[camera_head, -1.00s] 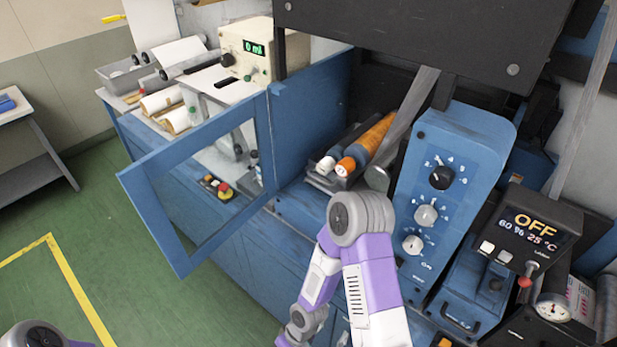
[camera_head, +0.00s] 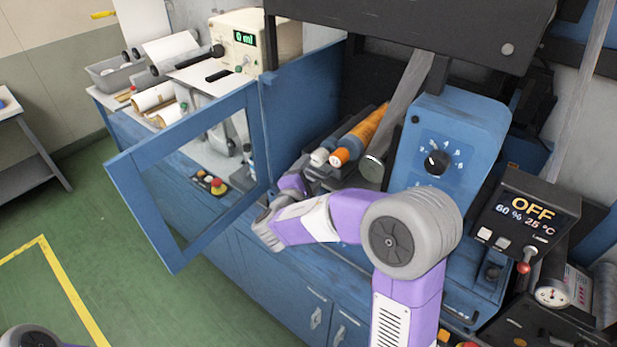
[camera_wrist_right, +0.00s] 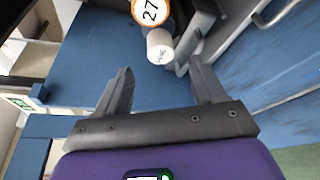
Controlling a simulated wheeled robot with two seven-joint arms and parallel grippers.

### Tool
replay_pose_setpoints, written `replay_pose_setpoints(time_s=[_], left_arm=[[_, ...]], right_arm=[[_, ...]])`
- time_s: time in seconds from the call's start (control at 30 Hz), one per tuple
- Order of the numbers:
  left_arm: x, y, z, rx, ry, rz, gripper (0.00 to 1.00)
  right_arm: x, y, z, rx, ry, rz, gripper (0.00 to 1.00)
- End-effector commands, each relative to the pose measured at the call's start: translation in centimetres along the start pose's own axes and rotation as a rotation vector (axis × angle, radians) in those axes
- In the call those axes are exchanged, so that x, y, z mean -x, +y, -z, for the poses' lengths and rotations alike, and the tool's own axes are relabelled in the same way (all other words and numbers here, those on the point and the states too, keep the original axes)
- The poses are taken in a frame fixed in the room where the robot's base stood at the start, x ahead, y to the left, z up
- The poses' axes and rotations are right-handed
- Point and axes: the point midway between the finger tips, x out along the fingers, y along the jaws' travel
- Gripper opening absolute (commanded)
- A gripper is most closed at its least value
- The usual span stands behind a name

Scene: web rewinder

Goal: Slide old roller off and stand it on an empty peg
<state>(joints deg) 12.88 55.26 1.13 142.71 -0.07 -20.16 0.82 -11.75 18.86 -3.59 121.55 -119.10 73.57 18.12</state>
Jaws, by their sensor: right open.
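I cannot tell which is the old one. My right gripper (camera_wrist_right: 160,68) is open and empty, facing these ends without touching. In the head view its fingers are mostly hidden near the bay's front. No empty peg is clearly visible. My left gripper is out of view.
An open blue framed door (camera_head: 180,262) stands left of the bay. A control panel (camera_head: 452,140) with a dial is to the right, beside a slanted grey bar (camera_head: 400,103). A bench at the left holds white rolls (camera_head: 152,97) and a meter (camera_head: 250,45).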

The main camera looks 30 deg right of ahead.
Motion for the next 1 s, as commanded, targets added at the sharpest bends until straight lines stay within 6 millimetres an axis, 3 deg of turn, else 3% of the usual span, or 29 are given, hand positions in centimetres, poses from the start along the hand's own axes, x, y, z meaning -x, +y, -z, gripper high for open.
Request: replay_pose_setpoints(time_s=[0.57,0.7,1.0], left_arm=[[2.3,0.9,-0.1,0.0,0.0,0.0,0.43],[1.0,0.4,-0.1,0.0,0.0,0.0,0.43],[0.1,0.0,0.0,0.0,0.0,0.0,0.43]], right_arm=[[-6.0,0.1,-0.1,0.003,-0.003,0.0,0.69],[-7.6,-0.2,0.0,-0.001,-0.005,-0.002,0.69],[-9.7,-0.1,0.0,0.001,-0.002,-0.001,0.69]])
